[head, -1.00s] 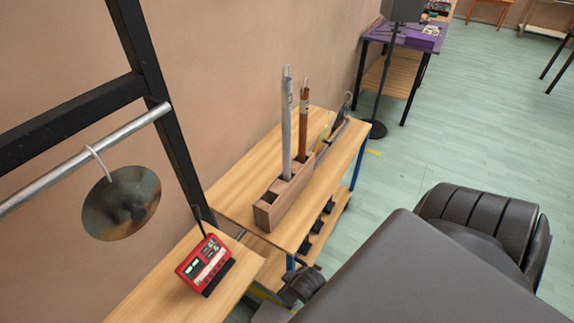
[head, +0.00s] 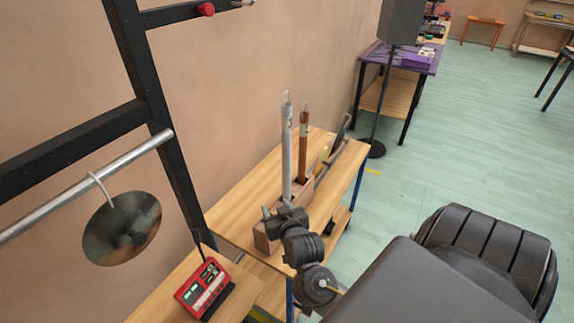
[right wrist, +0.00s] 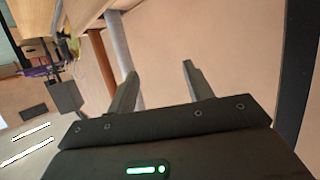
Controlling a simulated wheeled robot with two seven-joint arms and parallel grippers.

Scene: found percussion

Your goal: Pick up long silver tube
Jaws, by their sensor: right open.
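The long silver tube (head: 287,150) stands upright in a wooden block holder (head: 262,237) on a small table, with a loop at its top. My right gripper (head: 275,210) is in front of the tube's lower part and hides part of the holder. In the right wrist view the open fingers (right wrist: 160,70) have bare wall between them. The silver tube (right wrist: 119,45) passes at the left finger, partly behind it, not clearly between the jaws. My left gripper is not in view.
A brown tube (head: 303,145) stands close behind the silver one in the holder. Darker tools lie beyond it. A red device (head: 203,288) sits on the nearer table. A metal disc (head: 122,228) hangs from a rail at left.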

